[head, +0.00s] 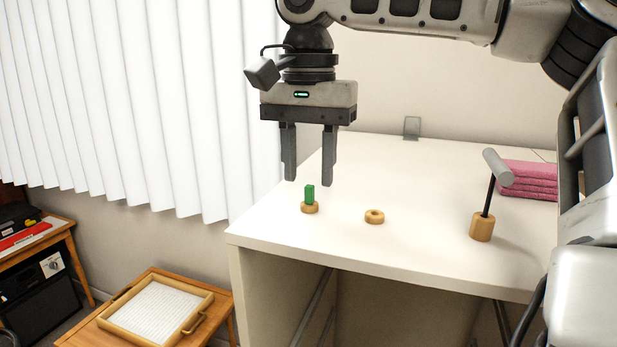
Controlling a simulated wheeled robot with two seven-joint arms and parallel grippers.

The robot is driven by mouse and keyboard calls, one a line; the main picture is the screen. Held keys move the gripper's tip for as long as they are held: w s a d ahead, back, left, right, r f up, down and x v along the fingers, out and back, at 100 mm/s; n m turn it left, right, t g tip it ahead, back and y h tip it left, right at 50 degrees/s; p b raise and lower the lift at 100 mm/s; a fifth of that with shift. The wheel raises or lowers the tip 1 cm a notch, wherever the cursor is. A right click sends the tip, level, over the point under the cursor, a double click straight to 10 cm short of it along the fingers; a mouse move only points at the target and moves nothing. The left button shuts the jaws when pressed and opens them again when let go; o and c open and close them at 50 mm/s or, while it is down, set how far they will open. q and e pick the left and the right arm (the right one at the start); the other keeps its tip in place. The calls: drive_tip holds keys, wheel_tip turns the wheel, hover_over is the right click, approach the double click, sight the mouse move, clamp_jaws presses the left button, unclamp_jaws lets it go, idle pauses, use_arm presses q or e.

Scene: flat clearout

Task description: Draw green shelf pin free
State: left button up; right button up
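The green shelf pin (310,192) stands upright in a round wooden ring-shaped base (310,208) near the front left corner of the white tabletop (400,170). My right gripper (309,183) points down with its two fingers apart and nothing between them. In the picture its fingertips are just above the pin's top, one to each side; the exact gap in depth is hard to tell. My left gripper is not in view.
An empty wooden ring (374,217) lies right of the pin. A wooden block (482,226) holds a black rod with a grey head (497,167). Folded pink towels (528,178) lie behind it. A wooden tray (158,310) rests on a lower table at left. White blinds (140,100) hang behind.

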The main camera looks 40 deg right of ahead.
sight(308, 189)
drive_tip(key=shift+f, duration=1.15)
clamp_jaws()
